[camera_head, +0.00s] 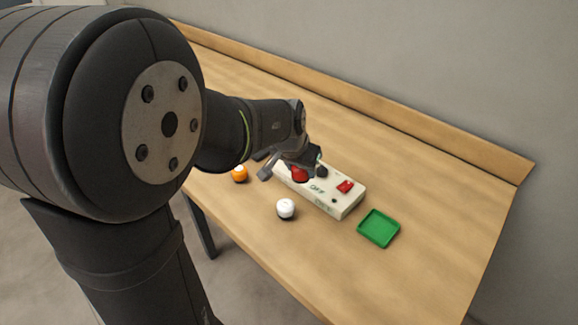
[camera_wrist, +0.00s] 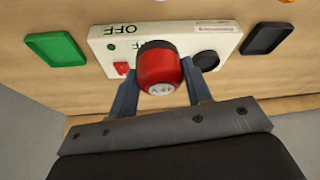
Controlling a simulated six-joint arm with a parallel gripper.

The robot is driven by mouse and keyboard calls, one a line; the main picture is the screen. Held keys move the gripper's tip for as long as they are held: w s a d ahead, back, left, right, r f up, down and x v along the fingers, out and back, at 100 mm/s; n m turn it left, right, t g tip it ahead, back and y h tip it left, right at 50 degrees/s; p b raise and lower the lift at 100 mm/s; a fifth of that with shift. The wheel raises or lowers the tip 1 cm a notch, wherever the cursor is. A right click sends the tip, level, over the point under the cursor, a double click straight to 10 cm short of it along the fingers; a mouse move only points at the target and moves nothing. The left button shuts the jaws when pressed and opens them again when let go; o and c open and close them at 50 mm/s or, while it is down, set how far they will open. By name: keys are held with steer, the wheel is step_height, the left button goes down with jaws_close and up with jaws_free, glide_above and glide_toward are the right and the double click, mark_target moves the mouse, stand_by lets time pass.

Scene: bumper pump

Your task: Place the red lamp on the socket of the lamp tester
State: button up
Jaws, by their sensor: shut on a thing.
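The red lamp (camera_wrist: 160,72) is between the two fingers of my gripper (camera_wrist: 159,92) in the wrist view, its dark end pointing away toward the tester. My gripper is shut on it. In the head view the red lamp (camera_head: 300,174) shows beside my gripper (camera_head: 290,168), over the left half of the tester. The lamp tester (camera_head: 345,203) is a white box with a red switch (camera_head: 345,186) and the marking OFF. A round black socket (camera_wrist: 206,62) shows on the tester, right of the lamp in the wrist view. I cannot tell the lamp's height above the tester.
A green tray (camera_head: 379,229) lies right of the tester. A white lamp (camera_head: 286,208) and an orange lamp (camera_head: 239,173) stand toward the table's front edge. A black tray (camera_wrist: 267,39) shows in the wrist view. The table's right end is clear.

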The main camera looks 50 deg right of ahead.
steer(key=d+r, duration=0.4)
steer(key=d, duration=0.7)
steer(key=w+f, duration=0.2)
steer(key=w, duration=0.1)
steer(key=w+f, duration=0.2)
steer(key=w, duration=0.2)
steer(key=w+f, duration=0.2)
steer(key=w, duration=0.1)
steer(key=shift+w+a+f, duration=0.1)
steer(key=shift+w+a, duration=0.05)
steer(key=shift+w, duration=0.2)
steer(key=shift+w+f, duration=0.35)
steer(key=shift+f, duration=1.85)
steer(key=shift+f, duration=0.15)
steer(key=o, duration=0.9)
steer(key=shift+o, duration=0.6)
steer(key=shift+r, duration=0.25)
steer(key=v, duration=1.2)
